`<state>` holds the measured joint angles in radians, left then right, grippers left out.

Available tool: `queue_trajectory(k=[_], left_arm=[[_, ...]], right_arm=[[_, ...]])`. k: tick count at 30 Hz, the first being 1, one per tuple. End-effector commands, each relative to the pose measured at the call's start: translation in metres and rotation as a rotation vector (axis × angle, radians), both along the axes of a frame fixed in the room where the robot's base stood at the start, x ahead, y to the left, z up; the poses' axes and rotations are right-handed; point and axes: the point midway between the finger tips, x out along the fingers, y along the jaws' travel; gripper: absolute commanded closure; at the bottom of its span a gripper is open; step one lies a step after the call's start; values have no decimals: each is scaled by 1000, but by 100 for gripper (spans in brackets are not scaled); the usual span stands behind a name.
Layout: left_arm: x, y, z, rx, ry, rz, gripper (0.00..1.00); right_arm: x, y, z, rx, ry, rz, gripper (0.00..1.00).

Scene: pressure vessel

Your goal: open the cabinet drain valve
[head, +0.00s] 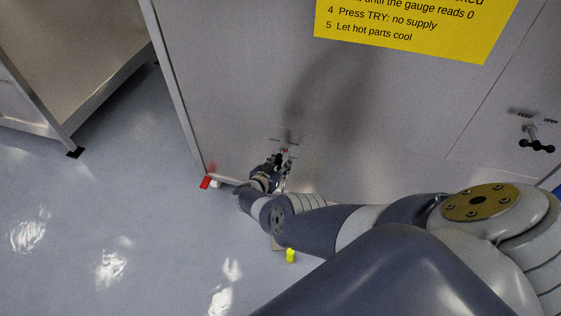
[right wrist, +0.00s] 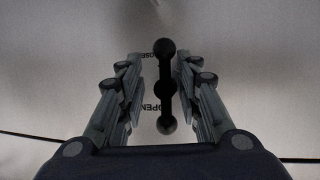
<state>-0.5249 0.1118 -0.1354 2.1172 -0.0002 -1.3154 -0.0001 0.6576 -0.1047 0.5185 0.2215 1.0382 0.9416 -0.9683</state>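In the right wrist view a black bar handle (right wrist: 165,85) with round knobs stands upright on the cabinet face, beside lettering that reads OPEN and, partly hidden, CLOSE. My right gripper (right wrist: 158,75) is open, with its fingers on both sides of the handle. A gap shows on each side, wider on the left. In the head view my right gripper (head: 284,163) is low at the cabinet front (head: 330,110) and hides most of the valve there. My left gripper is not in view.
Another black handle (head: 537,142) with small lettering above it sits at the right of the cabinet front. A yellow sign (head: 415,25) is above. A red-and-white object (head: 207,182) and a yellow object (head: 290,255) are low near the arm. Floor at left is clear.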

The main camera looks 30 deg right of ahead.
Motion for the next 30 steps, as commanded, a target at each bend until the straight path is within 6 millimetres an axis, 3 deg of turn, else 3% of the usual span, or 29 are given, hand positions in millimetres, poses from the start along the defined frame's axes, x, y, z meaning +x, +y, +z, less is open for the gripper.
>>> queue_trajectory(k=[15, 24, 30], left_arm=[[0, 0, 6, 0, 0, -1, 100], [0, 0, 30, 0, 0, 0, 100], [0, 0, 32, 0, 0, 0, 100]], right_arm=[[2, 1, 4, 28, -38, 5, 69], [2, 0, 6, 219, -265, 6, 69], [2, 1, 2, 363, -435, 8, 69]])
